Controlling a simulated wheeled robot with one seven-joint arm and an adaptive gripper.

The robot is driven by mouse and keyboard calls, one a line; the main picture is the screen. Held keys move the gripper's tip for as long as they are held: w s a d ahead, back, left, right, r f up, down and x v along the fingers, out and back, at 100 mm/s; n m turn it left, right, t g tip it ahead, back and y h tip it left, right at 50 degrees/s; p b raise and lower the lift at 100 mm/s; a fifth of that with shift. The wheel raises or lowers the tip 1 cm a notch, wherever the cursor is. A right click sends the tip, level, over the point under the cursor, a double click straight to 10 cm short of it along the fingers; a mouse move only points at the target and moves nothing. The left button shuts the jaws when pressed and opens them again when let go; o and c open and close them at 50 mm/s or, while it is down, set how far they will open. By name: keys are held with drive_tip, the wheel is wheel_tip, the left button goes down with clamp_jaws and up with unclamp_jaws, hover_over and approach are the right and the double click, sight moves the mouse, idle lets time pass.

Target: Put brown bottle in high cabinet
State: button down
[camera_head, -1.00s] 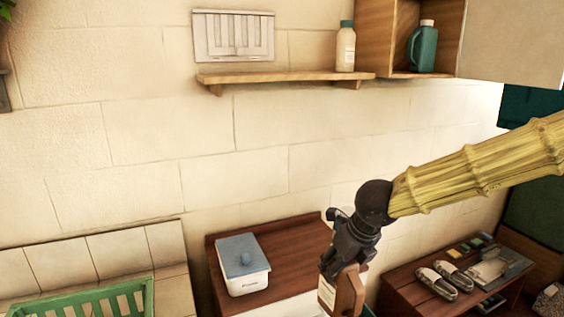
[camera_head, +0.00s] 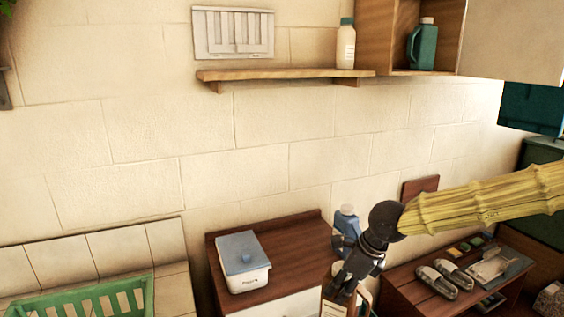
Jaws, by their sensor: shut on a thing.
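My gripper (camera_head: 344,286) is low in the view, right of centre, pointing down. It is shut on the brown bottle (camera_head: 334,309), which shows only in part below the fingers and is cut by the bottom edge of the picture. The high cabinet (camera_head: 378,35) is at the top right, on the wall well above my gripper. Its left compartment is open and holds a green jug (camera_head: 423,45). A pale door (camera_head: 512,40) covers its right part.
A wall shelf (camera_head: 285,76) bears a white bottle with a teal cap (camera_head: 346,45). Below, a brown counter (camera_head: 300,240) holds a lidded white box (camera_head: 245,270) and a blue bottle (camera_head: 347,222) close behind my gripper. Shoes (camera_head: 440,278) lie on a low bench. The wall between is clear.

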drive_tip(key=f+n+g, duration=0.1)
drive_tip(key=f+n, duration=0.2)
drive_tip(key=f, duration=0.1)
drive_tip(key=s+d+f+n+g+b, duration=0.1)
drive_tip(key=f+n, duration=0.2)
drive_tip(key=n, duration=0.1)
drive_tip(key=f+n+g, duration=0.2)
drive_tip(key=f+n, duration=0.2)
drive_tip(key=shift+s+d+f, duration=0.15)
drive_tip(key=shift+d+f, duration=0.05)
drive_tip(key=shift+f, duration=0.15)
drive_tip(key=s+f+n+g+h, duration=0.1)
drive_tip(key=s+f+n+h, duration=0.1)
drive_tip(key=f+n, duration=0.4)
drive_tip(key=s+d+f+n+g+h+b, duration=0.1)
drive_tip(key=s+f+n+h, duration=0.1)
drive_tip(key=f+n, duration=0.4)
drive_tip(key=shift+s+d+f+n+g+b, duration=0.3)
drive_tip(key=shift+f+n, duration=0.1)
drive_tip(key=shift+n, duration=0.1)
